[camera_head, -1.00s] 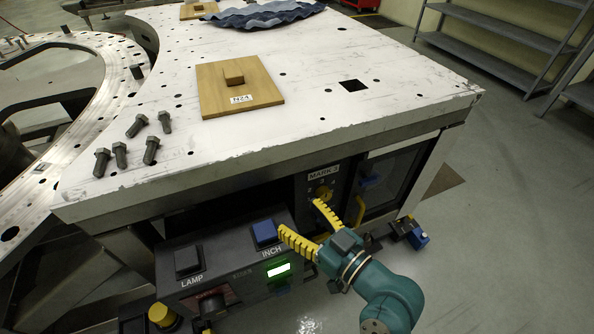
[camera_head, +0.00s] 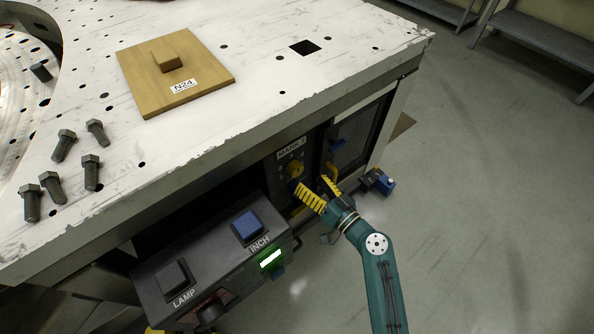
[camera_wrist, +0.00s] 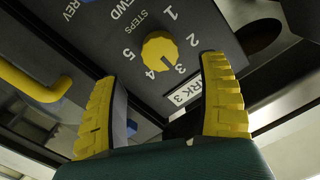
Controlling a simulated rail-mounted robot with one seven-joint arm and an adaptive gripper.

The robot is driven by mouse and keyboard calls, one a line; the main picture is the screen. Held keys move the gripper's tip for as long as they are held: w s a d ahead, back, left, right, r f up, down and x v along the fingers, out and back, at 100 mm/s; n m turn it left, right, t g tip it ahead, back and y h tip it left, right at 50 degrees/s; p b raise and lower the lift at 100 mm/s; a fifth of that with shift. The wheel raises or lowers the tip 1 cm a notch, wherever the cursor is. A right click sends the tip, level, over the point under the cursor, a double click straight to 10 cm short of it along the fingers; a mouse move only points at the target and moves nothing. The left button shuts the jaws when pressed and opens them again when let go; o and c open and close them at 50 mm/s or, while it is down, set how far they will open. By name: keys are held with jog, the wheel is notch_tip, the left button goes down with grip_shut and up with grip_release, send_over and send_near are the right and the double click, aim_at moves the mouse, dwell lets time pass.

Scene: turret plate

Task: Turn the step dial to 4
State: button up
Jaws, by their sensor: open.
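The yellow step dial (camera_head: 295,169) is on a dark panel under the plate's edge. It also shows in the wrist view (camera_wrist: 159,50), ringed by the numbers 1 to 5 and the word STEPS. Its small dark line appears to point towards the 3. My gripper (camera_head: 309,184) is open just in front of the panel, below and right of the dial in the head view. In the wrist view my gripper (camera_wrist: 160,68) has its yellow fingers spread on either side of the dial's lower part, with nothing between them; contact cannot be told.
A MARK 3 label (camera_head: 291,149) sits by the dial. A control box with a blue INCH button (camera_head: 248,226) and a dark LAMP button (camera_head: 173,278) stands left of my gripper. A yellow handle (camera_wrist: 38,84) is nearby. A wooden board (camera_head: 205,83) and several bolts lie on the plate.

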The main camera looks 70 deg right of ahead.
aim_at(298, 172)
jog(key=x, duration=0.6)
jog(key=shift+w+b, duration=0.1)
jog(key=shift+b, duration=0.25)
jog(key=c, duration=1.2)
